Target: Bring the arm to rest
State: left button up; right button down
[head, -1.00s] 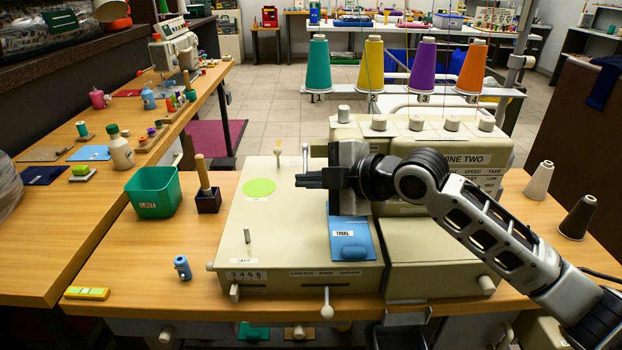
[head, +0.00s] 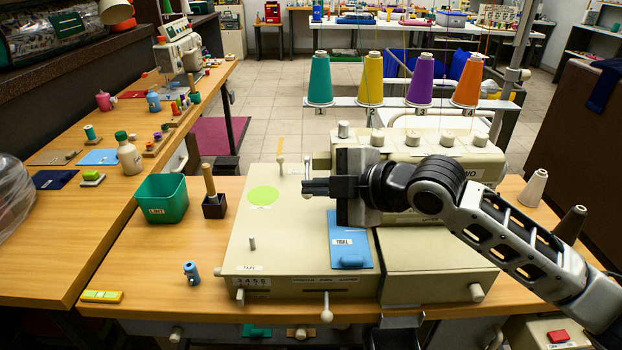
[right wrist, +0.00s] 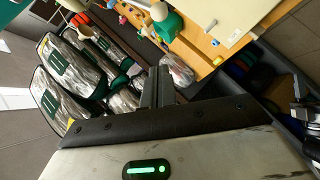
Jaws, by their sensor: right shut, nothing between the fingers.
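My right arm (head: 500,235) comes in from the lower right of the head view. Its gripper (head: 304,187) is shut and empty, pointing left above the cream sewing machine (head: 290,235). In the right wrist view the shut fingers (right wrist: 157,85) show at the middle, with nothing held. The left gripper is not in view.
A green lint bin (head: 162,200) and a dark block with a wooden handle (head: 214,205) stand left of the machine. Thread cones, one of them purple (head: 421,80), stand behind it. A blue trial pad (head: 350,240) lies on the machine. Bagged comforters (right wrist: 75,75) show in the right wrist view.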

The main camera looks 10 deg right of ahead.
jog(key=v, duration=0.7)
jog(key=s+a+f+m+g+h, duration=0.1)
jog(key=s+f+m, duration=0.25)
jog(key=f, duration=0.35)
jog(key=s+a+f+m+h, duration=0.1)
jog(key=s+f+m+h, duration=0.1)
jog(key=s+f+m, duration=0.3)
jog(key=s+d+f+m+g+h, duration=0.6)
jog(key=s+f+m, duration=0.4)
jog(key=s+f, duration=0.35)
jog(key=w+a+f+t+y, duration=0.3)
jog(key=w+a+f+t, duration=0.1)
jog(key=w+f+t, duration=0.1)
jog(key=shift+w+a+f+t+b, duration=0.2)
jog(key=shift+w+a+t+b, duration=0.2)
jog(key=shift+t, duration=1)
